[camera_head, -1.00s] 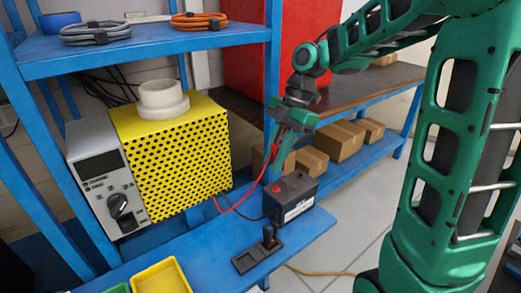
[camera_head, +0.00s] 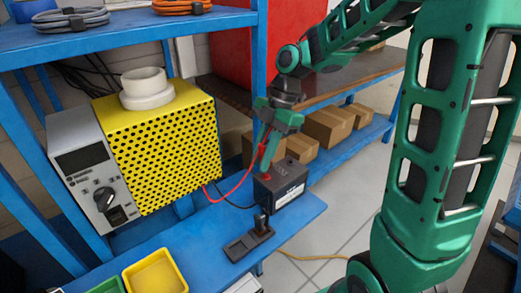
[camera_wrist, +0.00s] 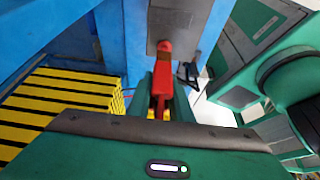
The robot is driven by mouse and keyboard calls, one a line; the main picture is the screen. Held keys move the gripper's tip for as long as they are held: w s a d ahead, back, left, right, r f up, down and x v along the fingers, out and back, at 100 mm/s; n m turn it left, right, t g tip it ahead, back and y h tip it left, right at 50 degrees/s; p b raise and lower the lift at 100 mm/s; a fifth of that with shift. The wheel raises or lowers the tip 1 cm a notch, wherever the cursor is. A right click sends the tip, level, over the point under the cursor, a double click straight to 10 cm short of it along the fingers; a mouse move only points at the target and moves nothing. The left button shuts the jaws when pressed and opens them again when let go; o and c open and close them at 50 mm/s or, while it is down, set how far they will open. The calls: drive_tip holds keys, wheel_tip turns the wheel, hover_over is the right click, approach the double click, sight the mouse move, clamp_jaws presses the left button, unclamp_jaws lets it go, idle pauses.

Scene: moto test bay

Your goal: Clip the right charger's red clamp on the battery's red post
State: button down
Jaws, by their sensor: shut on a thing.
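My gripper (camera_head: 267,143) is shut on the red clamp (camera_wrist: 161,78), which points away between the fingers in the wrist view. In the head view the clamp hangs low over the left side of the dark battery (camera_head: 283,188), at its red post (camera_head: 267,177). I cannot tell whether its jaws are around the post or just above it. A red cable (camera_head: 235,190) runs from the clamp to the yellow charger (camera_head: 165,150) with a grey front panel. The battery stands on the blue lower shelf (camera_head: 195,243).
A black holder (camera_head: 250,242) with a dark upright piece stands in front of the battery. Yellow (camera_head: 155,273) and green bins lie at the front left. A blue rack post (camera_head: 258,60) rises behind my gripper. Cardboard boxes (camera_head: 328,127) sit on a shelf behind.

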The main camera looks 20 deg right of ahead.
drive_tip(key=shift+f, duration=0.95)
drive_tip(key=shift+f, duration=0.5)
idle(1.6)
drive_tip(key=c, duration=1.5)
unclamp_jaws()
drive_tip(key=shift+c, duration=0.2)
drive_tip(key=v, duration=1)
drive_tip(key=shift+r, duration=0.35)
drive_tip(key=shift+d, duration=0.15)
